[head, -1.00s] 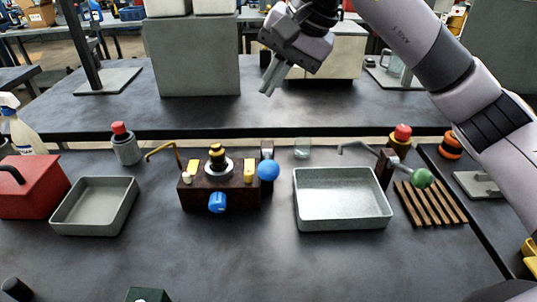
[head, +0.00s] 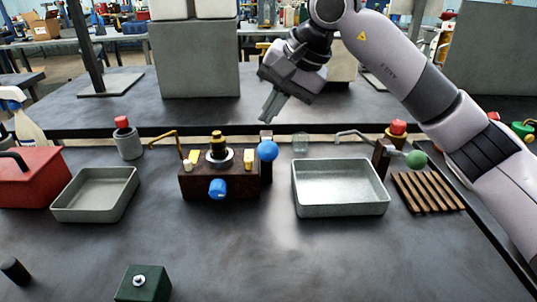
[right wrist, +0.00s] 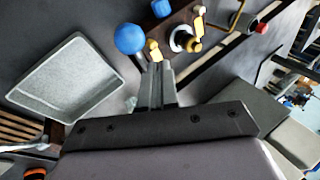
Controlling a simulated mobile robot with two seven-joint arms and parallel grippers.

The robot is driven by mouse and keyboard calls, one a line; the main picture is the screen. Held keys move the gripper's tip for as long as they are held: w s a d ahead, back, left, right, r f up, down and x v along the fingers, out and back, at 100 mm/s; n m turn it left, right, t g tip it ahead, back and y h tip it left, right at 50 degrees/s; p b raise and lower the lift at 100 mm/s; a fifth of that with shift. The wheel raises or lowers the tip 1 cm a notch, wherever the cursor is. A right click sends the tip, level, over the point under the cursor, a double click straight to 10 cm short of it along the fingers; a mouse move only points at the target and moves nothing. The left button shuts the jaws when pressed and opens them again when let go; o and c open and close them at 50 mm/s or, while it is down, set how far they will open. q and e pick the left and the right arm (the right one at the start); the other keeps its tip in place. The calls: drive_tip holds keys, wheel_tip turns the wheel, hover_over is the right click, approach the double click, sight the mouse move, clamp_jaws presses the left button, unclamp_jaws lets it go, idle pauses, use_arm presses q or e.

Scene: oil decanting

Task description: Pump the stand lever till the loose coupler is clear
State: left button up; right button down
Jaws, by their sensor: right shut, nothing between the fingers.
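A dark brown stand (head: 215,187) sits mid-table, with a brass and black fitting (head: 217,146) standing in a pale ring on top and a blue knob (head: 217,188) on its front. A lever with a blue ball (head: 267,151) rises at the stand's right end. I cannot tell which piece is the loose coupler. My right gripper (head: 268,112) is shut and empty, pointing down, above and behind the blue ball. In the right wrist view its fingertips (right wrist: 157,72) lie close to the blue ball (right wrist: 130,39), apart from it. My left gripper is out of view.
A grey tray (head: 340,208) is right of the stand, another (head: 60,215) left. A green-ball lever (head: 416,160) and slatted rack (head: 428,192) stand at right. A red box (head: 35,180), red-capped canister (head: 127,140) and green block (head: 143,284) are also around. The front middle is clear.

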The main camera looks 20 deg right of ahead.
sight(275, 148)
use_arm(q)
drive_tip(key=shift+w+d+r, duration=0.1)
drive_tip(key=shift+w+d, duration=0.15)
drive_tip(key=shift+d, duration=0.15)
use_arm(e)
drive_tip(key=shift+f, duration=0.55)
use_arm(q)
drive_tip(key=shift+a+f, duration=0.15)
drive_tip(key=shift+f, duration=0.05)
use_arm(e)
drive_tip(key=shift+s, duration=0.1)
idle(0.4)
drive_tip(key=shift+f, duration=0.1)
idle(0.4)
use_arm(q)
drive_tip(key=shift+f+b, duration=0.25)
drive_tip(key=shift+b, duration=0.2)
use_arm(e)
drive_tip(key=shift+s+f, duration=0.15)
drive_tip(key=shift+f, duration=0.15)
